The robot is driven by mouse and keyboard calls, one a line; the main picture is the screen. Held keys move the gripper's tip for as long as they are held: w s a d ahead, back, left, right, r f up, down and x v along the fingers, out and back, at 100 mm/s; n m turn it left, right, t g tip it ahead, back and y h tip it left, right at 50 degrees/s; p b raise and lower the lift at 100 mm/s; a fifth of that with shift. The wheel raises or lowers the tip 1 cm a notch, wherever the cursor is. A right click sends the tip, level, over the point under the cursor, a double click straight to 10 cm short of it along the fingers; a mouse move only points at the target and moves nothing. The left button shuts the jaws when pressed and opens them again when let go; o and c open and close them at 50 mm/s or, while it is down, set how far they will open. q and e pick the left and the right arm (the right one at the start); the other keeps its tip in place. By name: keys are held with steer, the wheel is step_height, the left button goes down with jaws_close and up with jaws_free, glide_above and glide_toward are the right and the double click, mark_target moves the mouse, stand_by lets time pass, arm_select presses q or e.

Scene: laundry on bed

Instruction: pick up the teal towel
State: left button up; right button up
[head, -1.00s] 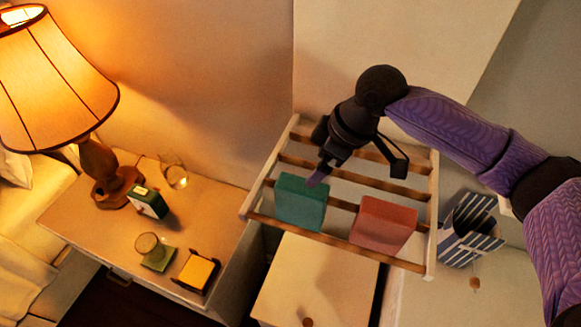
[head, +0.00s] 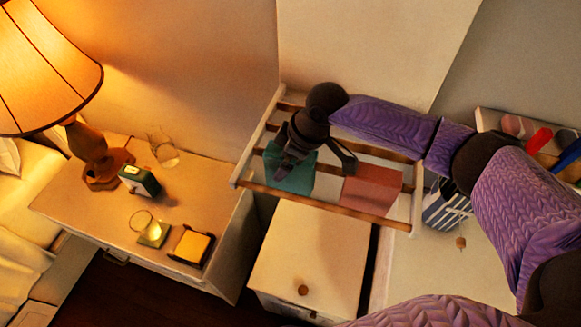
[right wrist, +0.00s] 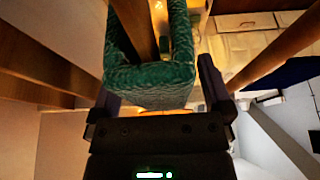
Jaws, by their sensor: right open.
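The teal towel (head: 298,179) hangs folded over a wooden slat of the drying rack (head: 335,205), left of a pink towel (head: 371,188). My right gripper (head: 313,166) is over the teal towel, partly hiding its top in the head view. In the right wrist view, the teal towel (right wrist: 150,78) lies between the two spread fingers of my right gripper (right wrist: 158,85), with a slat running through its fold. The fingers are open, with a gap visible between the towel and the right finger. My left gripper is not in view.
A nightstand (head: 85,215) at left holds a lamp (head: 95,155), a clock (head: 138,180), glasses and coasters. A white cabinet (head: 310,255) stands below the rack. A striped box (head: 445,205) is right of it. Other slats lie close around my gripper.

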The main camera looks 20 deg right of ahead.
steer(key=shift+f, duration=0.2)
stand_by(0.3)
steer(key=c, duration=1.3)
steer(key=shift+r, duration=0.15)
steer(key=shift+c, duration=0.2)
step_height(320, 180, up, 18)
steer(key=shift+r+p, duration=0.15)
steer(key=shift+p, duration=0.25)
step_height(320, 180, up, 15)
steer(key=p, duration=1.8)
